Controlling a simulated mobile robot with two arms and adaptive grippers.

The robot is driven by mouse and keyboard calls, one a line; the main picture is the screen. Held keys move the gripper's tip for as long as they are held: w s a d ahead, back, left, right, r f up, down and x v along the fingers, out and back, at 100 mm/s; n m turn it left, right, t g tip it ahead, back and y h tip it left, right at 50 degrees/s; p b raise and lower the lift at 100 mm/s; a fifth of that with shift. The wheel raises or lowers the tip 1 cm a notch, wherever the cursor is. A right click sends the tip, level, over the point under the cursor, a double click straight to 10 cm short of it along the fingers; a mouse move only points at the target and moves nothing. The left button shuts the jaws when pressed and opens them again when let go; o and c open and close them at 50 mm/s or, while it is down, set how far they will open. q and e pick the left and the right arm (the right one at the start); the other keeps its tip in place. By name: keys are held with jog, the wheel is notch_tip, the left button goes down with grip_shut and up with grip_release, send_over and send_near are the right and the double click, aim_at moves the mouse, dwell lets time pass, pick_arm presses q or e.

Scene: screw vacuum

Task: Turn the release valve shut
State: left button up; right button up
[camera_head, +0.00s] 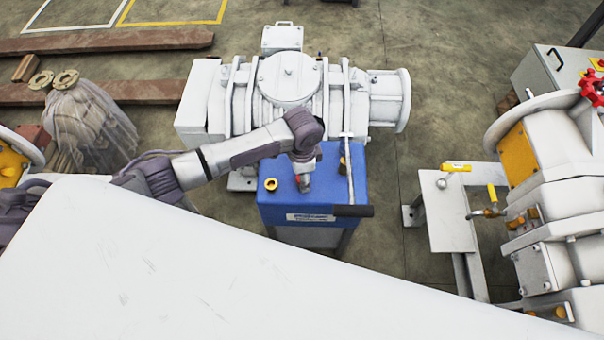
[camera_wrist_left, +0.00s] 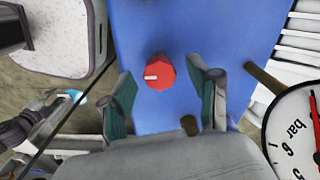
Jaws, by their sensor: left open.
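The release valve appears to be a red faceted knob (camera_wrist_left: 160,72) with a white mark on its left side, on the face of a blue box (camera_wrist_left: 145,25). My left gripper (camera_wrist_left: 165,98) is open in the left wrist view. Its two green-padded fingers stand apart, one low left of the knob and one to its right. The knob lies just beyond the space between them, with no visible contact. In the head view, my left arm comes down over the blue box (camera_head: 325,200), and its wrist hides part of the box top. My right gripper is not in view.
A bar gauge (camera_wrist_left: 300,135) sits close right of the fingers. In the head view, a lever with a black handle (camera_head: 353,211) and a yellow fitting (camera_head: 270,184) are at the box. A white pump (camera_head: 290,85) stands behind, with another machine (camera_head: 545,150) at right.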

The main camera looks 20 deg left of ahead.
pick_arm(q)
jog(key=c, duration=1.2)
jog(key=shift+o, duration=0.2)
